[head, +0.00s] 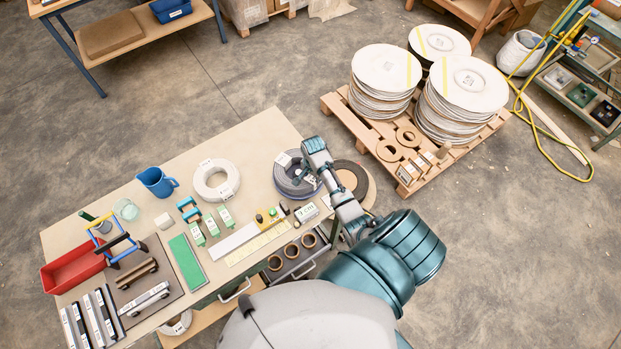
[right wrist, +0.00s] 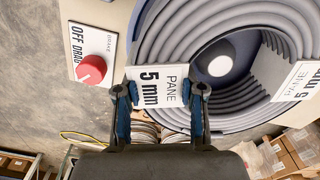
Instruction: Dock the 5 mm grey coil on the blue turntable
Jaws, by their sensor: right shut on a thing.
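The 5 mm grey coil (head: 288,181) is at the right end of the workbench. In the right wrist view the grey coil (right wrist: 185,45) fills the upper right, with white "PANE 5 mm" labels on it. The blue turntable (right wrist: 260,64) shows in part inside the coil's ring, around a pale round hub. The coil lies around the hub; I cannot tell whether it rests fully on the turntable. My right gripper (right wrist: 165,94) is shut on the coil's labelled edge, one finger each side of the label. It also shows in the head view (head: 309,174). My left gripper is out of view.
A red brake knob (right wrist: 90,69) on a white OFF/DRAG plate is beside the coil. A dark coil (head: 351,176) lies close on the right, a white coil (head: 207,190) on the left. A pallet (head: 371,126) with stacked discs stands beyond the bench.

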